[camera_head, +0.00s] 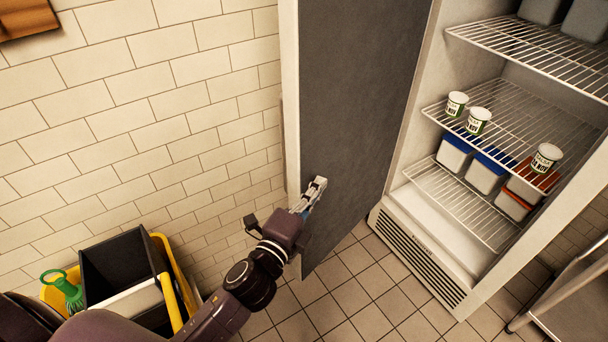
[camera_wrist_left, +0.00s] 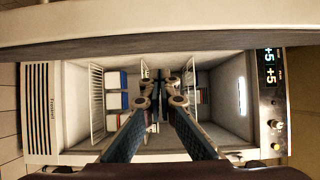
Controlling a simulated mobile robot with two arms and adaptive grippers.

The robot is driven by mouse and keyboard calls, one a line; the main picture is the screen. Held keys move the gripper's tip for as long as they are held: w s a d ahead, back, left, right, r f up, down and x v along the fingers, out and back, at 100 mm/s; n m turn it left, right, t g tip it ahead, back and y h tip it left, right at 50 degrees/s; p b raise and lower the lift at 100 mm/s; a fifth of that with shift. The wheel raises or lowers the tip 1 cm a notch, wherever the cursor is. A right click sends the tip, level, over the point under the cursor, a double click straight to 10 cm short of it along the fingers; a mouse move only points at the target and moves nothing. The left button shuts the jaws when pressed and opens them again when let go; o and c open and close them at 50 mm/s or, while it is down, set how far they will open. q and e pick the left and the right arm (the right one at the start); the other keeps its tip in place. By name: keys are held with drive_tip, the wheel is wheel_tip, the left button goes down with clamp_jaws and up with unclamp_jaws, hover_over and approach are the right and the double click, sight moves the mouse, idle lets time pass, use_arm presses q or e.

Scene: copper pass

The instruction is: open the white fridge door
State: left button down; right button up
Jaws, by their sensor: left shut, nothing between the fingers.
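The white fridge (camera_head: 415,248) stands at the right in the head view with its inside showing. Its door (camera_head: 350,100) stands wide open, swung out to the left near the tiled wall, with its dark grey inner face toward me. My left gripper (camera_head: 318,186) is shut and empty, at the lower part of the door near its free edge. I cannot tell whether it touches the door. In the left wrist view the shut fingers (camera_wrist_left: 160,80) point toward the fridge interior, and a pale door edge (camera_wrist_left: 160,25) crosses the top. My right gripper is not in view.
Wire shelves (camera_head: 520,120) hold white tubs (camera_head: 478,121) and lidded containers (camera_head: 455,155). A yellow mop bucket (camera_head: 165,245) with a dark bin (camera_head: 118,265) stands at the lower left. A metal table (camera_head: 575,300) stands at the lower right. Tiled floor (camera_head: 360,300) is clear before the fridge.

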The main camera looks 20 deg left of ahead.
sight(303, 179)
use_arm(q)
drive_tip(key=a, duration=0.1)
drive_tip(key=w+a, duration=0.1)
drive_tip(key=a, duration=0.1)
drive_tip(key=shift+w+a+p, duration=0.2)
drive_tip(key=shift+a+p, duration=0.1)
drive_tip(key=shift+p, duration=0.1)
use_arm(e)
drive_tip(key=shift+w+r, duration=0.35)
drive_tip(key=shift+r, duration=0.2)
use_arm(q)
drive_tip(key=shift+w+a, duration=0.1)
drive_tip(key=shift+a, duration=0.1)
drive_tip(key=w+a+m+g+h+b, duration=0.1)
drive_tip(key=w+a, duration=0.5)
drive_tip(key=a, duration=0.7)
drive_tip(key=m+h+b, duration=0.1)
drive_tip(key=m+h, duration=0.1)
drive_tip(key=h, duration=0.1)
drive_tip(key=shift+a, duration=0.15)
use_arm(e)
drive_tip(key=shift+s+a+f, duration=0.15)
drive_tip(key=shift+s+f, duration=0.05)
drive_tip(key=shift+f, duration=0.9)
